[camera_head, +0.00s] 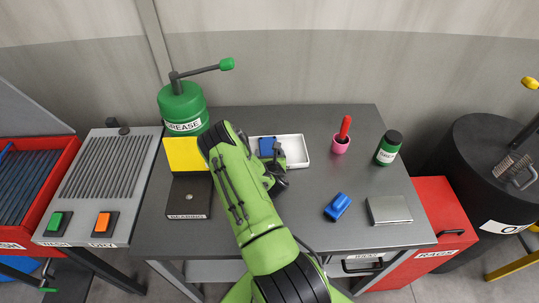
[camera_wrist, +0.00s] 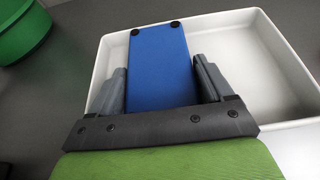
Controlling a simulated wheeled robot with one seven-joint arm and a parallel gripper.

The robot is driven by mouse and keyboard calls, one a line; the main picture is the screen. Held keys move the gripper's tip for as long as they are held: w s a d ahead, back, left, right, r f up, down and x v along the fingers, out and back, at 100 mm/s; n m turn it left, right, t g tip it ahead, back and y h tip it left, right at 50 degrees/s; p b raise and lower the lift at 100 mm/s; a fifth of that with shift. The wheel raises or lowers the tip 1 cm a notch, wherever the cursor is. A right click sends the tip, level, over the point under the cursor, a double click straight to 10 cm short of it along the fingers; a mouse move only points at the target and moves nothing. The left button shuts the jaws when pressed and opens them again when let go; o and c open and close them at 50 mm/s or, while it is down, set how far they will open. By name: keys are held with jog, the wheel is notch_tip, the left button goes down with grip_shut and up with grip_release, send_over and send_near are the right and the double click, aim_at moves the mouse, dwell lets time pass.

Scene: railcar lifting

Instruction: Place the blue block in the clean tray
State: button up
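The blue block (camera_wrist: 160,65) lies between my gripper's fingers, with dark round spots at its far corners. My gripper (camera_wrist: 160,78) has one finger along each side of it, with no clear gap, and looks shut on it. The block is over or in the left part of the white tray (camera_wrist: 275,62); whether it touches the tray floor I cannot tell.
A second blue object (camera_head: 337,207) and a grey metal box (camera_head: 389,210) lie on the grey table (camera_head: 300,225). A pink cup (camera_head: 340,146) with a red handle and a green bottle (camera_head: 387,149) stand right of the tray. The green grease pump (camera_head: 181,105) stands left.

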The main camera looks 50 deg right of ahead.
jog(key=o, duration=0.3)
jog(key=shift+r+p, duration=0.35)
jog(key=b+v, duration=0.6)
jog(key=f+b+v, duration=0.1)
jog(key=b+v, duration=0.1)
jog(key=shift+s+a+r+b, duration=0.1)
jog(key=shift+s+a+b, duration=0.25)
jog(key=shift+a+b, duration=0.1)
jog(key=shift+s+a+r+p, duration=0.4)
jog(key=shift+r+p, duration=0.15)
jog(key=shift+p, duration=0.65)
jog(key=shift+p+v, duration=0.85)
jog(key=shift+v, duration=0.1)
